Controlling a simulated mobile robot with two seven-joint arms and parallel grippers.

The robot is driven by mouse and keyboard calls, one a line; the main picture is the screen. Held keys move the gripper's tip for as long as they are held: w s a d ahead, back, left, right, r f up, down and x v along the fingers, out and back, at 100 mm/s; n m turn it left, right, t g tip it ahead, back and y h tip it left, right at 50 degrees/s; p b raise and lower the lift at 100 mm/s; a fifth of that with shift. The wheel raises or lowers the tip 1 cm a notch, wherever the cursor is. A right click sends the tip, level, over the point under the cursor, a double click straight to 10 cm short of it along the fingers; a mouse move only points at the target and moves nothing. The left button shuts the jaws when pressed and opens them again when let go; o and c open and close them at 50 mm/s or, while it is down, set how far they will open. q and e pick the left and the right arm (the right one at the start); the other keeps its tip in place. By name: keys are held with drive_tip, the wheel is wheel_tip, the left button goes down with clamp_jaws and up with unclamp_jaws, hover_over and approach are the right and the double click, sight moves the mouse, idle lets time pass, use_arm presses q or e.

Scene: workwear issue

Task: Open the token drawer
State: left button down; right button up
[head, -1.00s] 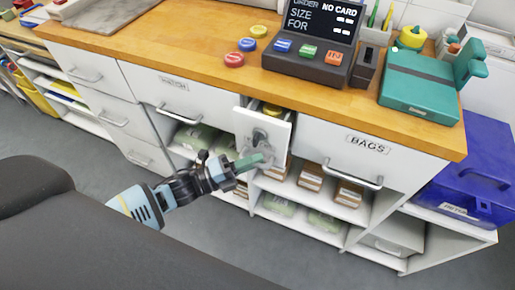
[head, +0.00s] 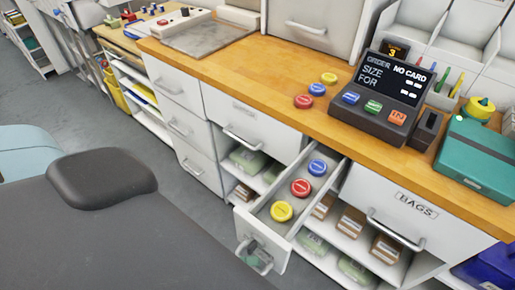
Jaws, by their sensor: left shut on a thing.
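The token drawer (head: 317,195) is pulled well out from under the wooden counter. Blue (head: 317,167), red (head: 300,187) and yellow (head: 282,211) tokens lie inside it in a row. Its white front faces the lower left, with a grey handle (head: 250,247) on it. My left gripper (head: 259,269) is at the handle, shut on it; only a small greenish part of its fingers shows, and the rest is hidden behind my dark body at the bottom. My right gripper is not in view.
Yellow, blue and red tokens (head: 303,102) lie on the counter (head: 230,81) beside the order terminal (head: 391,97). The closed BAGS drawer (head: 416,211) is right of the open drawer. Shelves with brown boxes (head: 352,220) are below. Grey floor (head: 60,105) is free at left.

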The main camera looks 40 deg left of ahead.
use_arm(q)
drive_tip(key=shift+s, duration=0.5)
drive_tip(key=c, duration=1.5)
unclamp_jaws()
drive_tip(key=shift+o, duration=0.2)
drive_tip(key=shift+a, duration=0.1)
drive_tip(key=r+b+v, duration=0.1)
drive_tip(key=v, duration=0.6)
drive_tip(key=shift+s+a+f, duration=0.25)
drive_tip(key=shift+f, duration=0.3)
